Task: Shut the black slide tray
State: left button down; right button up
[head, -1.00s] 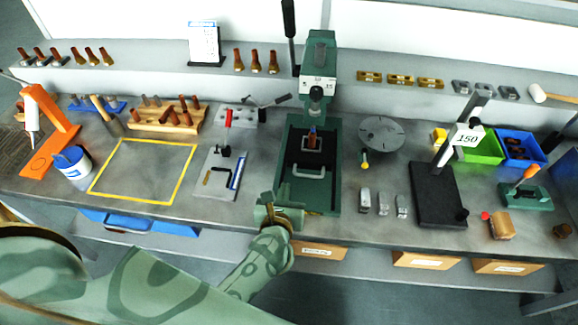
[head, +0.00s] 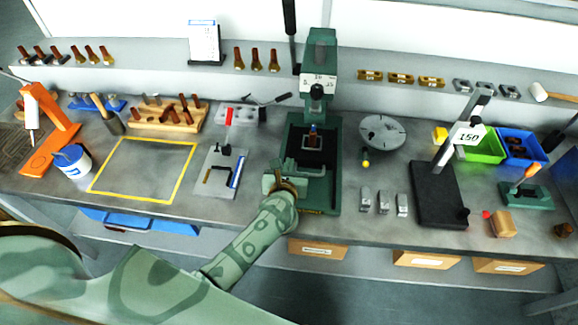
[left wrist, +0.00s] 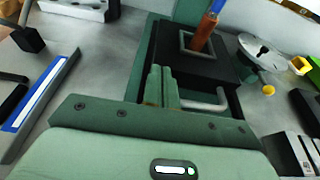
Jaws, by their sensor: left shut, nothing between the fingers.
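The black slide tray (head: 311,157) sits in the green press (head: 328,195) at the middle of the bench. An upright copper-coloured piece with a blue top stands in a square metal frame on it; the piece also shows in the left wrist view (left wrist: 203,33). My left gripper (head: 308,172) is at the tray's front. In the left wrist view its fingers (left wrist: 162,86) are shut and empty, close against the tray's front beside the silver handle (left wrist: 208,105). The fingers hide part of the handle; I cannot tell whether they touch. My right gripper is out of view.
A tool plate (head: 222,178) lies left of the press. A round disc plate (head: 383,132) and several small metal blocks (head: 383,201) are to its right. A black stand (head: 438,196) is further right. The yellow-outlined area (head: 145,170) is clear.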

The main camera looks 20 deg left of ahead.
aim_at(292, 151)
pick_arm(q)
jog(key=w, duration=0.1)
jog(key=w+a, duration=0.1)
jog(key=w, duration=0.1)
jog(key=shift+w+b, duration=0.25)
jog(key=shift+b, duration=0.1)
jog(key=shift+r, duration=0.1)
jog(key=shift+s, duration=0.15)
jog(key=shift+s+d+r+p, duration=0.15)
jog(key=shift+s+p, duration=0.15)
jog(key=shift+s, duration=0.05)
jog(key=p+v, duration=0.1)
jog(key=v, duration=1.4)
jog(key=shift+s+p, duration=0.3)
